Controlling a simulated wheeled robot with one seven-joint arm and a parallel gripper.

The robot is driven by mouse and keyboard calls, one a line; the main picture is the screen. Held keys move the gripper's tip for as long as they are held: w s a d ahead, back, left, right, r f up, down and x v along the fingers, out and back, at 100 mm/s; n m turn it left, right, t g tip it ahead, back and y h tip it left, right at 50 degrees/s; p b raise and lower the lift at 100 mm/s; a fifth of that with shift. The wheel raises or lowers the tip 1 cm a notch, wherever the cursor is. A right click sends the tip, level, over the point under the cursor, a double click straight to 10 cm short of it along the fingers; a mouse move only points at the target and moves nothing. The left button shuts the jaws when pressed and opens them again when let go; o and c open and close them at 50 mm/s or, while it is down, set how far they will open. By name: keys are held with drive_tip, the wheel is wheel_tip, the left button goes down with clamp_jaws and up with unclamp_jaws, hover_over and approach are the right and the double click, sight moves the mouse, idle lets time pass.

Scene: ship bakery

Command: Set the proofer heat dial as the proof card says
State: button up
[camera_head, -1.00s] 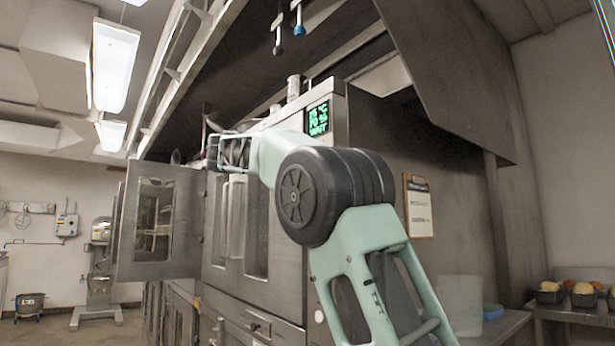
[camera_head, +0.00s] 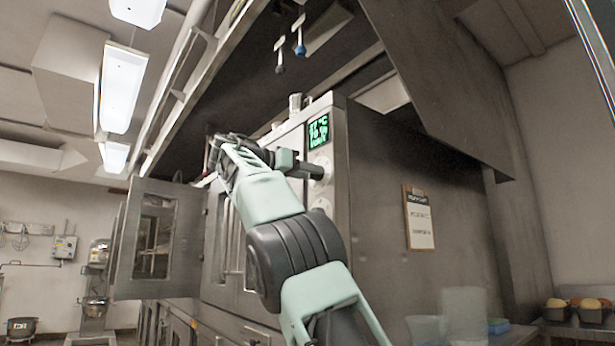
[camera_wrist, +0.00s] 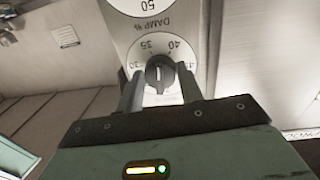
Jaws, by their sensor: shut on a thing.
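The heat dial (camera_wrist: 159,72) has a dark knob on a pale disc marked around 35 and 40. My gripper (camera_wrist: 161,90) is shut on this knob, one finger on each side. The knob's pale line seems to point between 35 and 40. In the head view my gripper (camera_head: 316,172) reaches the proofer's front (camera_head: 342,185), just below the green display (camera_head: 319,131). The display's top line seems to read 37 °C; the lower lines are blurred. The proof card (camera_head: 419,218) hangs on the proofer's side, its writing too small to read.
A second dial, labelled DAMP % (camera_wrist: 148,5), sits close beside the heat dial. A steel door (camera_head: 158,240) stands open at the left. A sloped steel panel (camera_head: 440,80) overhangs at the upper right. Loaf tins (camera_head: 590,315) stand at the lower right.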

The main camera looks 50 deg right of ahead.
drive_tip(key=m, duration=0.4)
drive_tip(key=shift+w+m, duration=0.1)
drive_tip(key=shift+m, duration=0.3)
drive_tip(key=shift+f+m+t, duration=0.1)
drive_tip(key=shift+m+t, duration=0.2)
drive_tip(key=o, duration=1)
drive_tip(key=p+v, duration=0.2)
drive_tip(key=v, duration=0.6)
drive_tip(key=p+v, duration=0.3)
drive_tip(key=v, duration=0.6)
drive_tip(key=shift+w+a+r, duration=0.1)
drive_tip(key=shift+a+r, duration=0.05)
drive_tip(key=shift+r, duration=0.1)
